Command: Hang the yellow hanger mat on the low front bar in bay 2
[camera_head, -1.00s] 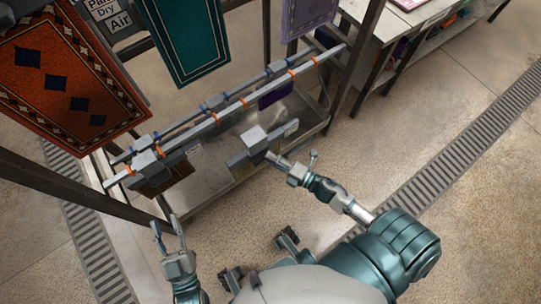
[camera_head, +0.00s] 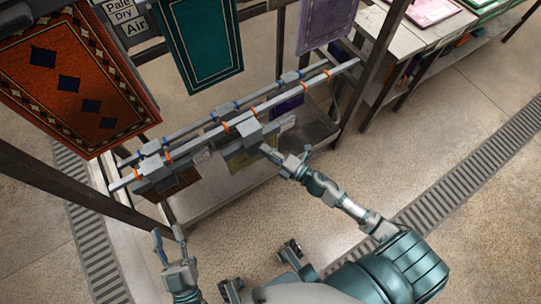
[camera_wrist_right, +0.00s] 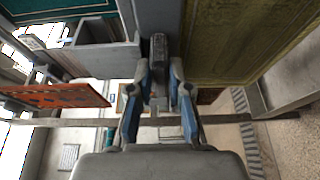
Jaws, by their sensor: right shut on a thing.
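The yellow hanger mat (camera_head: 252,157) hangs below its grey hanger block (camera_head: 249,131). My right gripper (camera_head: 271,153) is shut on the hanger from the front right. In the right wrist view the fingers (camera_wrist_right: 158,85) pinch a dark grip, with the olive-yellow mat (camera_wrist_right: 235,40) hanging to the right. The block overlaps the low front bar (camera_head: 280,99) in the head view, near two middle orange clips; I cannot tell whether it rests on the bar. My left gripper (camera_head: 169,240) is open and empty, front left of the rack.
A brown mat (camera_head: 178,187) hangs at the bar's left end, a purple one (camera_head: 288,104) further right. A rear bar (camera_head: 215,107) with blue clips runs behind. Red (camera_head: 75,75) and teal (camera_head: 203,42) rugs hang above. A metal tray (camera_head: 205,195) lies below.

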